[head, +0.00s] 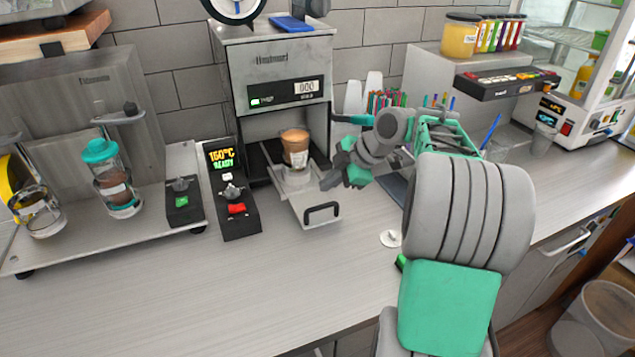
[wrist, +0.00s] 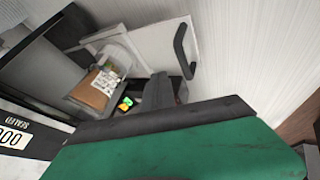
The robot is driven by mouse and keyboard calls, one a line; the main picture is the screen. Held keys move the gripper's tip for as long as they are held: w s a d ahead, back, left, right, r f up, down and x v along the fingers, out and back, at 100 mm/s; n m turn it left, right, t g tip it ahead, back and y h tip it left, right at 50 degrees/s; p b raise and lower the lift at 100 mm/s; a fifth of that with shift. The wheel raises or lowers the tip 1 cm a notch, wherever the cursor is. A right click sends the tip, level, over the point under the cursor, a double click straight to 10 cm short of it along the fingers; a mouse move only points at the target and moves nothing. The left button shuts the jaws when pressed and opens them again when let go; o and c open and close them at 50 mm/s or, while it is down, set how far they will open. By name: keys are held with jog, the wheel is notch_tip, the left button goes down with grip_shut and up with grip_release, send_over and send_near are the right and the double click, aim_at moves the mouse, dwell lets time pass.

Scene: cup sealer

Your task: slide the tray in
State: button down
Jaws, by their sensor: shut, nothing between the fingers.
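The tray (head: 309,206) is a light metal plate with a black handle (head: 321,213), drawn out of the front of the cup sealer (head: 277,75). A cup (head: 295,148) with brown contents stands upright in the tray's holder. In the wrist view the tray (wrist: 172,42), its handle (wrist: 183,52) and the cup (wrist: 100,85) show tilted. My gripper (head: 340,178) is shut and empty, just right of the tray and cup, with the handle nearer the counter front. I cannot tell whether it touches the tray. The wrist housing hides part of the wrist view.
A control box (head: 231,200) reading 150°C READY stands left of the tray. A blender-like cup (head: 108,178) stands on the machine further left. A white disc (head: 390,238) lies on the counter at the right. The front counter is clear.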

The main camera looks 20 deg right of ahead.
aim_at(297, 195)
jog(key=p+x, duration=0.2)
jog(key=x, duration=0.6)
jog(key=shift+w+a+f, duration=0.2)
jog(key=shift+w+a, duration=0.05)
jog(key=w+p, duration=0.1)
jog(key=w, duration=0.1)
jog(key=shift+w+d+r+p, duration=0.1)
jog(key=shift+w+p, duration=0.25)
jog(key=shift+w, duration=0.5)
jog(key=shift+w, duration=0.1)
